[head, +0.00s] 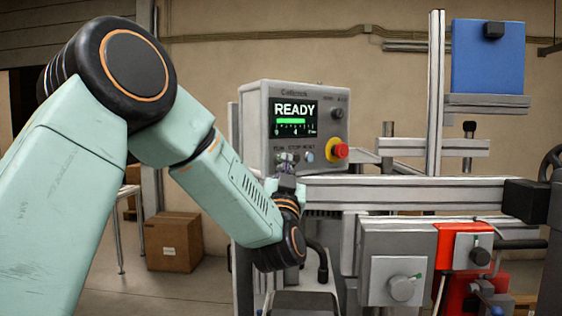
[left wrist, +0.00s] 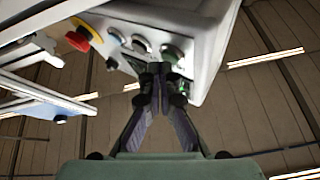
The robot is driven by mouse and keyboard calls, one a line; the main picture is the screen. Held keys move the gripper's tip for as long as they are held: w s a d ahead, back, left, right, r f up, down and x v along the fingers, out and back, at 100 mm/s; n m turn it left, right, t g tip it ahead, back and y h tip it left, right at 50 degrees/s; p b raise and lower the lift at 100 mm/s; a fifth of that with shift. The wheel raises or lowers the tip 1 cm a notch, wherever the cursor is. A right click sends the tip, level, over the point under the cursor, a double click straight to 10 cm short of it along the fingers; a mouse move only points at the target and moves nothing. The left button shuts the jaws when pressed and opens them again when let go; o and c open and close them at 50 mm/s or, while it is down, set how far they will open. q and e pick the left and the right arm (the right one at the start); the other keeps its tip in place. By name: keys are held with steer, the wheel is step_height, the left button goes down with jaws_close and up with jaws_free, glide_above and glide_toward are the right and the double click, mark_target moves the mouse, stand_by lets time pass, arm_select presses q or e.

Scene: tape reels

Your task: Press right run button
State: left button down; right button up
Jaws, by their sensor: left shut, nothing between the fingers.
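The control box (head: 255,122) stands in the middle of the head view, with a lit screen (head: 296,121) reading READY. Below the screen is a row of buttons labelled RUN and STOP, plus a third label, with a blue button (head: 309,156) at the right end. My left gripper (head: 286,166) is shut and empty, pointing up at the left end of this row, and it partly covers the RUN button. In the left wrist view the shut fingertips (left wrist: 160,68) are close to the box's round buttons (left wrist: 172,52); I cannot tell whether they touch. My right gripper is out of view.
A red emergency knob (head: 338,151) on a yellow base sits right of the buttons. A metal rail (head: 400,190) runs rightward just below the box. A grey block with a knob (head: 392,266) and a red bracket (head: 450,240) are lower right. A cardboard box (head: 173,241) is on the floor.

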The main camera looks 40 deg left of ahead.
arm_select(q)
steer(key=shift+d, duration=0.1)
steer(key=shift+a, duration=0.2)
steer(key=shift+a, duration=0.25)
stand_by(0.6)
steer(key=shift+d, duration=0.2)
steer(key=shift+s+d, duration=0.1)
steer(key=shift+d, duration=0.6)
steer(key=shift+d+b, duration=0.1)
steer(key=shift+b, duration=0.2)
